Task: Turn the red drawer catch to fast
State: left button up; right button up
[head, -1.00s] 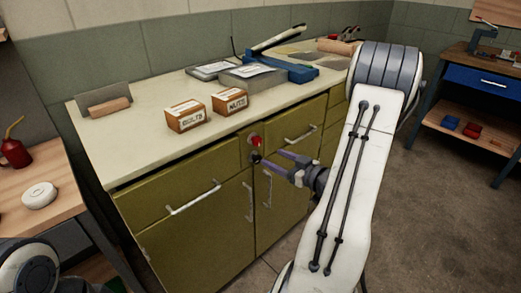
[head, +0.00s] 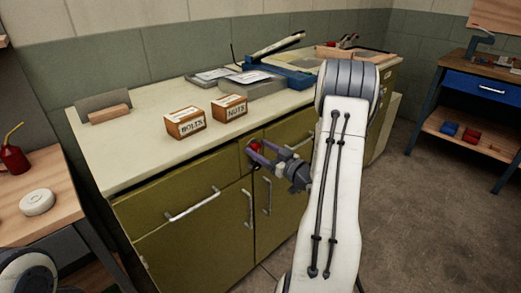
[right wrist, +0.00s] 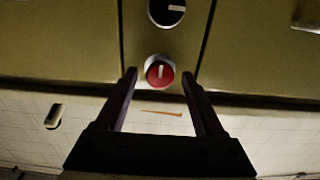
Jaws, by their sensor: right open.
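The red drawer catch (head: 256,147) is a round knob on the narrow panel between the olive cabinet's drawers, just under the worktop. In the right wrist view, the red catch (right wrist: 160,76) has a light collar and a pale pointer line that stands nearly upright in that picture. My right gripper (head: 255,150) is open at the catch, with its purple fingers partly covering it. In the right wrist view, the fingertips (right wrist: 160,70) stand on either side of the catch, with gaps showing. I cannot tell how deep they reach. My left gripper is out of view.
A black knob (right wrist: 167,10) with a white mark is on the same panel. Drawer handles (head: 193,204) stick out nearby. Boxes marked bolts (head: 185,123) and nuts (head: 229,107) stand on the worktop (head: 140,145) above. The floor at right is clear.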

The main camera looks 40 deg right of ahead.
grip_shut()
jog(key=m+p, duration=0.3)
jog(key=shift+r+m+p, duration=0.15)
jog(key=shift+m+p, duration=0.15)
jog(key=m+p, duration=0.4)
jog(key=m, duration=0.1)
jog(key=m+p, duration=0.4)
jog(key=m, duration=0.1)
jog(key=shift+d+m, duration=0.1)
jog(key=shift+m, duration=0.3)
jog(key=shift+f+m+p, duration=0.2)
jog(key=shift+m+p, duration=0.3)
jog(key=shift+m, duration=0.3)
jog(key=shift+f+m+p, duration=0.15)
jog(key=shift+m+p, duration=0.3)
jog(key=shift+m, duration=0.65)
